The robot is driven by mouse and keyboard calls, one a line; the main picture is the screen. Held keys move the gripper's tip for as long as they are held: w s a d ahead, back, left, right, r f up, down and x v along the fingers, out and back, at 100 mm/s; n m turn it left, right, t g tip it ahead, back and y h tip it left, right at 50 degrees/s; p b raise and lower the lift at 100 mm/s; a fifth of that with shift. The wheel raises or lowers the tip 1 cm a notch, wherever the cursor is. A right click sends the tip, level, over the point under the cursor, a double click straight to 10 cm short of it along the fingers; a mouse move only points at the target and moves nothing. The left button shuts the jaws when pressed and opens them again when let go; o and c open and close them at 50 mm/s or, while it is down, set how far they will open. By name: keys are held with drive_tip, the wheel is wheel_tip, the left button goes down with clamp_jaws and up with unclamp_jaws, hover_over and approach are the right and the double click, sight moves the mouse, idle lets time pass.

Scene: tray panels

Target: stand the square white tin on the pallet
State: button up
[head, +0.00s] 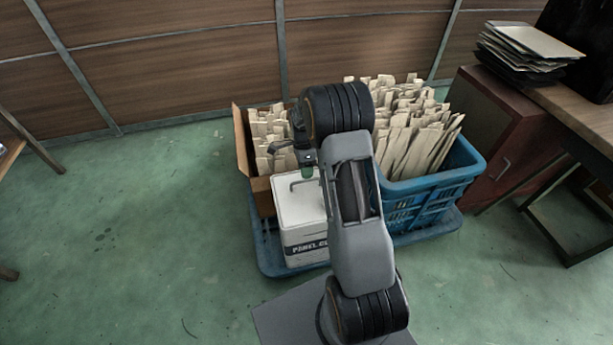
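The square white tin (302,222) is upright, with a dark label band low on its front, a green cap and a thin handle on top. It shows over the front left part of the blue pallet (266,259). Whether its base touches the pallet cannot be told. My gripper (297,160) is just above the back of the tin's top, close to the cap and handle. My arm hides part of the gripper and the tin's right side. I cannot tell whether the fingers are open or shut on the handle or cap.
A cardboard box (242,165) of pale wooden pieces stands behind the tin. A blue crate (432,185) of similar pieces is on the pallet's right. A red-brown cabinet (490,140) and a desk (585,105) stand at right. Green floor (130,220) is clear at left.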

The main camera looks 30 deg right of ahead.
drive_tip(key=s+a+r+n+t+p, duration=0.1)
drive_tip(key=s+a+r+n, duration=0.3)
drive_tip(key=r, duration=0.5)
drive_tip(key=s+a+r+n+t, duration=0.1)
drive_tip(key=s+r+n, duration=0.2)
drive_tip(key=r+n, duration=0.35)
drive_tip(key=s+a+r+n+t, duration=0.1)
drive_tip(key=s+a+r+n, duration=0.1)
drive_tip(key=s+n, duration=0.3)
drive_tip(key=s+a+r+n+t, duration=0.2)
drive_tip(key=s+n, duration=0.3)
drive_tip(key=s, duration=0.3)
drive_tip(key=shift+a+t+h, duration=0.3)
drive_tip(key=shift+a, duration=0.1)
drive_tip(key=shift+r, duration=0.15)
